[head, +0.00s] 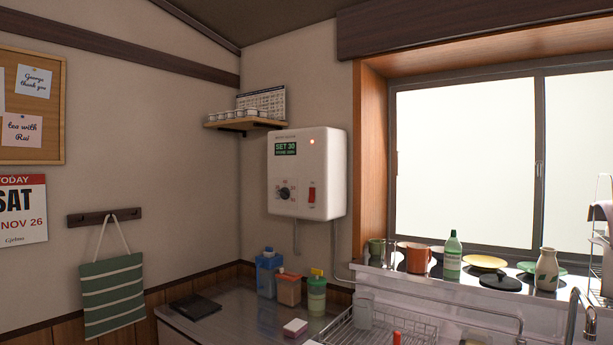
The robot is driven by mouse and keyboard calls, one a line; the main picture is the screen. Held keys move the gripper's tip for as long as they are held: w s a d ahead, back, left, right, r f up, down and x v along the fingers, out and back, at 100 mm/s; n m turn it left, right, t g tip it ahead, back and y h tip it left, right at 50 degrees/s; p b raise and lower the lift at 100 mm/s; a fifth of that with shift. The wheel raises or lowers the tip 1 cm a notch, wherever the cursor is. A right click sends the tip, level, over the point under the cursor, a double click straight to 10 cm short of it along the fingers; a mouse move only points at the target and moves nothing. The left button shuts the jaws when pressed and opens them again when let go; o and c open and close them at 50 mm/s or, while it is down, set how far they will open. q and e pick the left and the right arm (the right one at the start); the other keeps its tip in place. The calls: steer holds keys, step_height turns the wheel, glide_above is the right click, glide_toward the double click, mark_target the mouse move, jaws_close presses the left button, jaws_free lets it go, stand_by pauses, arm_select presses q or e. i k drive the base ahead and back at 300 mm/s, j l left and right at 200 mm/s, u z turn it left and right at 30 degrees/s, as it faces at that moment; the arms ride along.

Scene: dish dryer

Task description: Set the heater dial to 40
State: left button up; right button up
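A white box-shaped heater (333,172) hangs on the wall near the middle of the head view, left of the window. Its small green display (286,149) reads "SET 30", with a smaller line below that is hard to read. The round dark dial (285,193) sits below the display on the front face. A red switch (312,194) is to the right of the dial, and a small orange light glows at the upper right of the front. Neither gripper shows in the head view, and nothing touches the dial.
A small shelf (245,124) with cups is left of the heater. Below is a counter (222,292) with several containers, a dark flat item (195,307) and a wire dish rack (345,331). The window sill at right holds a green bottle (452,256), plates and a vase (547,270). Space before the heater is clear.

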mark_target(285, 193)
steer(key=i+j+z, duration=0.1)
steer(key=i+j, duration=0.15)
steer(key=i+j+z, duration=0.1)
steer(key=j, duration=0.25)
steer(key=i+j+z, duration=0.1)
steer(key=i+j, duration=0.45)
steer(key=j, duration=0.15)
steer(key=i+j+z, duration=0.15)
steer(key=j, duration=0.2)
steer(key=i+j+z, duration=0.1)
steer(key=i+j, duration=0.15)
steer(key=j, duration=0.1)
